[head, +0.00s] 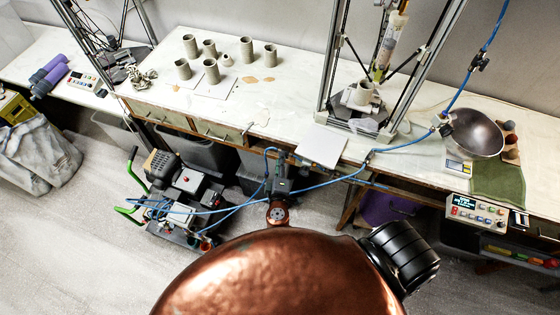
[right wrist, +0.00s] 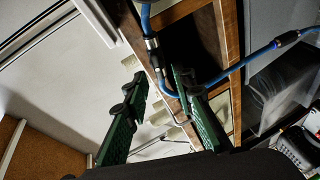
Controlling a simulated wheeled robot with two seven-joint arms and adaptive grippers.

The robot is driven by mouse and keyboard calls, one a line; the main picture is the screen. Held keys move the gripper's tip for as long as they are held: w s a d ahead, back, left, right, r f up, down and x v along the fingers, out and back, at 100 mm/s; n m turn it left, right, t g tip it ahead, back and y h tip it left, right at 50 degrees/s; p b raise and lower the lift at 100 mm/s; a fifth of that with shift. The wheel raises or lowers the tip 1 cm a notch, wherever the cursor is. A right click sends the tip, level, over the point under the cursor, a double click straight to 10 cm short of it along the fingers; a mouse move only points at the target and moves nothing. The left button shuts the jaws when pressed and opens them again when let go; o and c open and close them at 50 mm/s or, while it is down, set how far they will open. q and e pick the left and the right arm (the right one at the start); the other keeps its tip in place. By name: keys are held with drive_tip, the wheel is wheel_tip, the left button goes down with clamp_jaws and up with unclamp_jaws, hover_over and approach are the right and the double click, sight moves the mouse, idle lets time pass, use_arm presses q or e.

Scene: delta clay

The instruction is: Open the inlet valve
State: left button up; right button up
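A blue air hose (head: 334,180) runs along the front edge of the bench. In the right wrist view, the hose (right wrist: 205,84) bends past a dark and metal inline fitting (right wrist: 152,46). This may be the inlet valve; its handle position cannot be told. My right gripper (head: 281,166) is at the bench's front edge, close to the hose. In the right wrist view its green fingers (right wrist: 158,82) are apart, with nothing clearly held between them. The hose bend passes close to the right-hand finger; contact cannot be told. My left gripper is not in view.
The bench (head: 285,75) carries several clay cups (head: 211,72), a white board (head: 321,145) and a delta printer (head: 365,95). A wheeled compressor (head: 185,200) with green handles stands on the floor, left of my gripper. A metal bowl (head: 474,133) sits at right.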

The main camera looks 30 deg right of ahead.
drive_tip(key=v, duration=1.1)
drive_tip(key=shift+s+a, duration=0.15)
drive_tip(key=shift+s, duration=0.15)
drive_tip(key=s+d+f+g+y, duration=0.1)
drive_tip(key=s+f+g+y, duration=0.2)
drive_tip(key=f, duration=0.9)
drive_tip(key=s+d+f+g, duration=0.2)
drive_tip(key=s+f, duration=0.2)
drive_tip(key=f, duration=0.9)
drive_tip(key=s+d+f+g+y, duration=0.1)
drive_tip(key=s+f+g+y, duration=0.2)
drive_tip(key=f, duration=0.9)
drive_tip(key=s+d+f+m+g, duration=0.1)
drive_tip(key=s+d+f+m, duration=0.1)
drive_tip(key=s+f, duration=0.4)
drive_tip(key=s+d+f+m+g+y, duration=0.1)
drive_tip(key=s+f+m, duration=0.2)
drive_tip(key=s, duration=0.9)
drive_tip(key=s+d+f+m+g+y, duration=0.1)
drive_tip(key=s+d+f+m+g, duration=0.1)
drive_tip(key=s+f, duration=0.6)
drive_tip(key=shift+s+d+f+m+b, duration=0.3)
drive_tip(key=shift+s+d+f+b, duration=0.1)
drive_tip(key=shift+s, duration=0.5)
